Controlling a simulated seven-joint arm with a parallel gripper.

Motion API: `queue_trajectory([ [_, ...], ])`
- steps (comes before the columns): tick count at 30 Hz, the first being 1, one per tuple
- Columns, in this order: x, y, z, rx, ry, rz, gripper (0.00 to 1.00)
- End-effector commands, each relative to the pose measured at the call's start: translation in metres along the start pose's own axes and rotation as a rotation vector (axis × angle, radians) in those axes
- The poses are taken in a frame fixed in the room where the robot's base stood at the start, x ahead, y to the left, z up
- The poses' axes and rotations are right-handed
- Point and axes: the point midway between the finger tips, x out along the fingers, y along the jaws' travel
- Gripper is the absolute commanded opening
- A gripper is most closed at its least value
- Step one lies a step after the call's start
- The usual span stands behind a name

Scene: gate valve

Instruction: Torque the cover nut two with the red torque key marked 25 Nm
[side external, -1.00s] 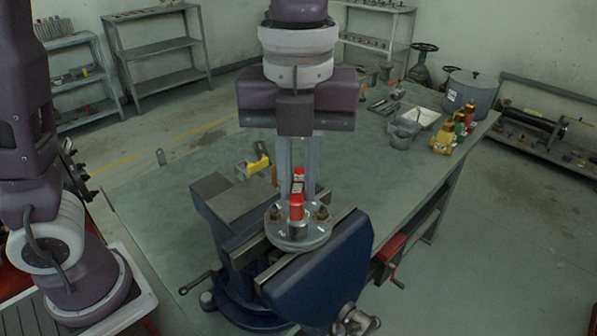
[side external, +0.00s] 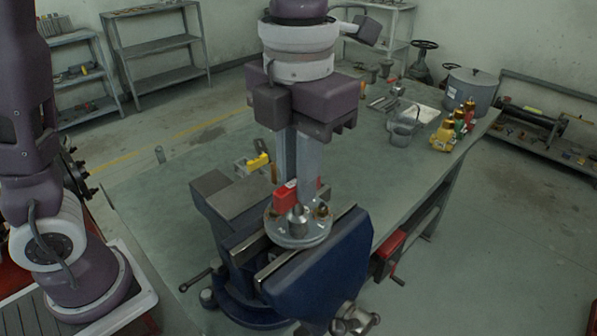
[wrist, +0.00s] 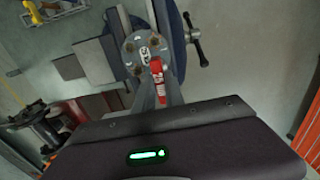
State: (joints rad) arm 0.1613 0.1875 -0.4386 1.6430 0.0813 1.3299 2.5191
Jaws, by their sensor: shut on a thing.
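The red torque key (side external: 285,196) is between the fingers of my gripper (side external: 300,195), which is shut on it. In the wrist view the red key (wrist: 158,77) reaches onto the round grey cover (wrist: 146,47). The cover (side external: 296,238) lies flat in the jaws of the blue vise (side external: 318,272). A brass-coloured nut (side external: 322,211) shows at the cover's right, and several nuts ring the cover in the wrist view. A grey stem (side external: 297,221) stands near the cover's middle. The key's contact with a nut is partly hidden, and its marking is too small to read.
A grey cup (side external: 403,136) and a tray (side external: 420,112) are nearby. A yellow item (side external: 257,161) lies behind the vise.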

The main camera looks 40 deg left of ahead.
Motion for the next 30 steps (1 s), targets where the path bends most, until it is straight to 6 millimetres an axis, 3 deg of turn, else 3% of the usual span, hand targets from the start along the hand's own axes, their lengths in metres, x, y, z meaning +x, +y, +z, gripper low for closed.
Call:
queue_trajectory([
  [3, -0.0002, -0.0001, 0.0000, 0.092, 0.000, -0.001, 0.00],
  [20, -0.0002, -0.0004, -0.0002, 0.256, 0.000, -0.001, 0.00],
  [30, -0.0009, -0.0005, -0.0001, 0.189, 0.000, -0.001, 0.00],
])
